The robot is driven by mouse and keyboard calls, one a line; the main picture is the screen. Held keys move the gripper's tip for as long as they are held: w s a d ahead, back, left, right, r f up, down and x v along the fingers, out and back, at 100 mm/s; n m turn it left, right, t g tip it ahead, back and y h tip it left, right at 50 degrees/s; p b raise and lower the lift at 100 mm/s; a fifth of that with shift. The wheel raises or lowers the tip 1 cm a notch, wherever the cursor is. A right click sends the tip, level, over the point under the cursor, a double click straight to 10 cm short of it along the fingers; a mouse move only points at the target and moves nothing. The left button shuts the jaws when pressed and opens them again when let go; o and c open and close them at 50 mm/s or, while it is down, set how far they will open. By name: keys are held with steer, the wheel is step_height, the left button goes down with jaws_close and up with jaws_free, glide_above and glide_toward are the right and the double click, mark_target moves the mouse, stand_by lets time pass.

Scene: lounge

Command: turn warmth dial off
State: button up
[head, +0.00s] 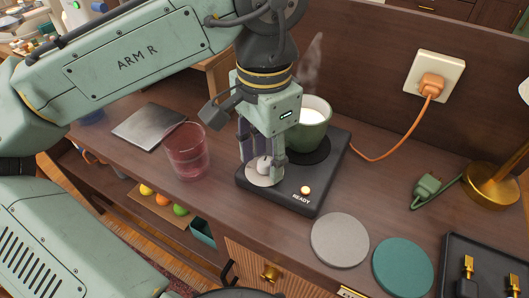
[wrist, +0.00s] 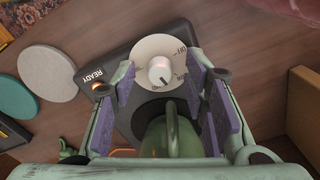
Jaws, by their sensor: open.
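The warmth dial is a small white knob (wrist: 161,70) on a pale round face plate (wrist: 146,50), at the front corner of a black mug warmer (head: 318,190). A dark pointer mark on the knob seems to face the mug side; the lettering around the face is too small to read surely. My gripper (head: 262,158) is open and points down over the dial. In the wrist view its purple-padded fingers (wrist: 162,88) stand on either side of the knob, apart from it. The orange lamp (head: 305,190) beside READY glows.
A green mug (head: 313,131) of white liquid steams on the warmer, close behind my gripper. A reddish glass (head: 187,152) stands left. Grey (head: 340,240) and teal (head: 403,267) coasters lie front right. An orange cord (head: 400,138) runs to the wall socket (head: 434,80).

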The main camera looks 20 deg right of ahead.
jaws_close()
stand_by(0.5)
steer(key=shift+r+n+p, duration=0.15)
steer(key=shift+n+p, duration=0.15)
steer(key=shift+p, duration=0.05)
steer(key=shift+r+n+p, duration=0.1)
steer(key=shift+n+p, duration=0.65)
steer(key=shift+n, duration=0.25)
steer(key=n+p, duration=0.2)
steer(key=n, duration=0.2)
steer(key=shift+p, duration=0.4)
steer(key=n+p, duration=0.2)
steer(key=n, duration=0.2)
steer(key=shift+n+p, duration=0.6)
steer(key=shift+n, duration=0.9)
